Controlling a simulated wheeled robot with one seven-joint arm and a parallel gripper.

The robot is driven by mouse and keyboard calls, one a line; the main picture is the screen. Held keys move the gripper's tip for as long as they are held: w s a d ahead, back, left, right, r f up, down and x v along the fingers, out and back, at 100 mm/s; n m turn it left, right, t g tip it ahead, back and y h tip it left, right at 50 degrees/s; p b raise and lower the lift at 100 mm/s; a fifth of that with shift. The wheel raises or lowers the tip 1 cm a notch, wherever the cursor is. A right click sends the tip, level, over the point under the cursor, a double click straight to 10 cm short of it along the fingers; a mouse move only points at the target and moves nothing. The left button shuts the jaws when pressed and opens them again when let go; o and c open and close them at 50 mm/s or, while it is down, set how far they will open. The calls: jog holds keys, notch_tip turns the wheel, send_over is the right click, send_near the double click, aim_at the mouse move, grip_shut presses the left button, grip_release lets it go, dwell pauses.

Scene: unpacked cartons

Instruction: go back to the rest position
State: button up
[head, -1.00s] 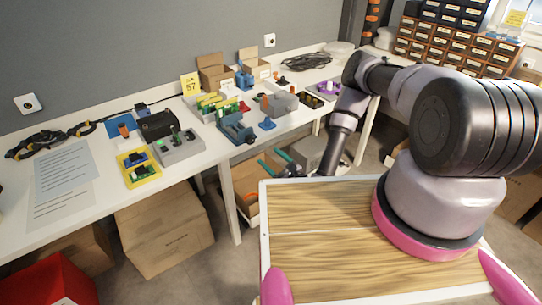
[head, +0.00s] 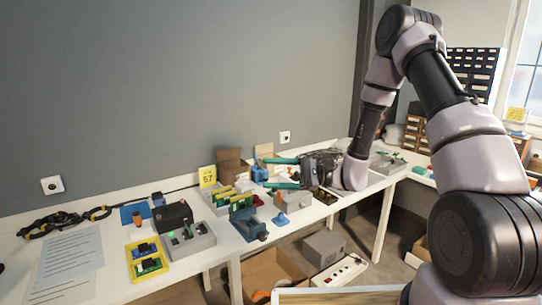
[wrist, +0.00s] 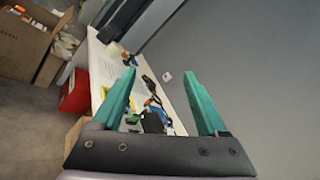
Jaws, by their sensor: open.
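My gripper (head: 266,173) is open, with two teal fingers spread apart and pointing left in the head view. It appears above the back part of the white workbench (head: 80,228). In the wrist view my gripper (wrist: 159,73) has nothing between its fingers, and the bench with its parts shows beyond them. My arm reaches up from the lower right, bends over near the top and comes down to the wrist.
On the bench are a yellow tray (head: 148,263), a black box (head: 174,216), a blue vise (head: 250,226) and a yellow 57 sign (head: 207,177). Small cardboard boxes (head: 232,165) stand behind. A grey wall (head: 180,90) rises behind the bench. A power strip (head: 340,272) lies below.

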jog(key=s+d+r+n+t+h, duration=0.1)
jog(key=s+d+r+t+h, duration=0.2)
jog(key=d+r, duration=0.4)
jog(key=s+d+r+n+t+h, duration=0.2)
jog(key=s+d+r+t+h, duration=0.1)
jog(key=s+d+r+h, duration=0.3)
jog(key=s+d+r+n+t+h, duration=0.1)
jog(key=s+d+r+t+h, duration=0.2)
jog(key=s+d+r+h, duration=0.2)
jog(key=d+r+h, duration=0.3)
jog(key=d+r, duration=0.1)
jog(key=d, duration=0.2)
jog(key=shift+s+n, duration=0.2)
jog(key=shift+n, duration=0.1)
